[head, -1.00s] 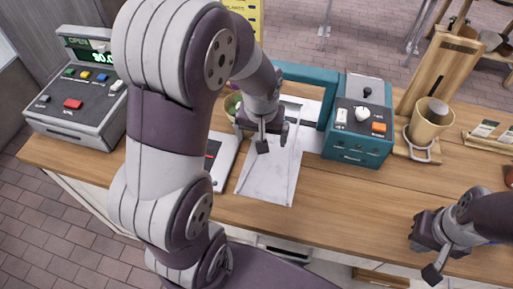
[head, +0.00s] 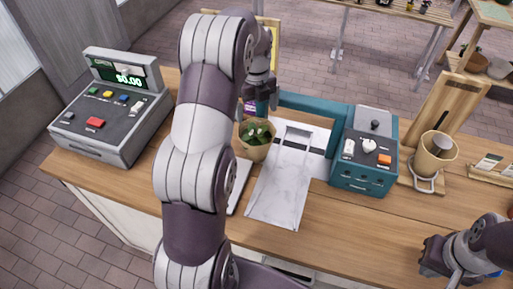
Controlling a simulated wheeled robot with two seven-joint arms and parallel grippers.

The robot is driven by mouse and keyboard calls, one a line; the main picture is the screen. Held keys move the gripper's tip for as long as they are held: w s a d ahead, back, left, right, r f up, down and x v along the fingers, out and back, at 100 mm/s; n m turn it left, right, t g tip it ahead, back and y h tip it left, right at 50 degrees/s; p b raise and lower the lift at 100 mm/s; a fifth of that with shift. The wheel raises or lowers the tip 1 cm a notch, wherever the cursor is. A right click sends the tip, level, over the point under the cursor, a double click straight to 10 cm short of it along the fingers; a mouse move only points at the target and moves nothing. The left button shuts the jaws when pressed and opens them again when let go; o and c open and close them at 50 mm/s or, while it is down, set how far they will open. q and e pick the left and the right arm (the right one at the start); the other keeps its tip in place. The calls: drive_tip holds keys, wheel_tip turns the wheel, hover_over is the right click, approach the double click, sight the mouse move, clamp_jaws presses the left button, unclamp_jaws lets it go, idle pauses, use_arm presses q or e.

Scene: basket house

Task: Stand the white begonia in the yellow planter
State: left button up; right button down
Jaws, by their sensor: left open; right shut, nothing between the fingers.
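A leafy green plant with small pale spots, perhaps the white begonia, stands upright in a tan pot (head: 254,152) on the wooden counter, left of the white marbled board. Its flowers are too small to make out surely. My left gripper (head: 261,106) is open and empty, just above and behind this plant in the picture, and apart from it as far as I can tell. My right gripper (head: 440,277) is shut and empty at the counter's lower right. I cannot pick out the yellow planter with certainty.
A grey cash register (head: 110,115) stands at the left. A teal machine (head: 362,160) with buttons stands right of the marbled board (head: 282,185). A tan cup (head: 434,160) is further right. Display tables stand behind.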

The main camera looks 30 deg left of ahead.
use_arm(q)
drive_tip(key=b, duration=0.5)
hover_over(257, 144)
wheel_tip(257, 144, down, 6)
drive_tip(key=shift+f, duration=0.15)
wheel_tip(257, 144, down, 8)
drive_tip(key=p, duration=0.3)
drive_tip(key=shift+w+a+f, duration=0.1)
drive_tip(key=shift+f, duration=0.3)
drive_tip(key=shift+r, duration=0.1)
drive_tip(key=c, duration=1)
drive_tip(key=shift+c, duration=1.4)
use_arm(e)
wheel_tip(257, 144, down, 3)
drive_tip(key=shift+f, duration=0.15)
use_arm(q)
drive_tip(key=shift+r, duration=0.1)
use_arm(e)
drive_tip(key=shift+f, duration=0.1)
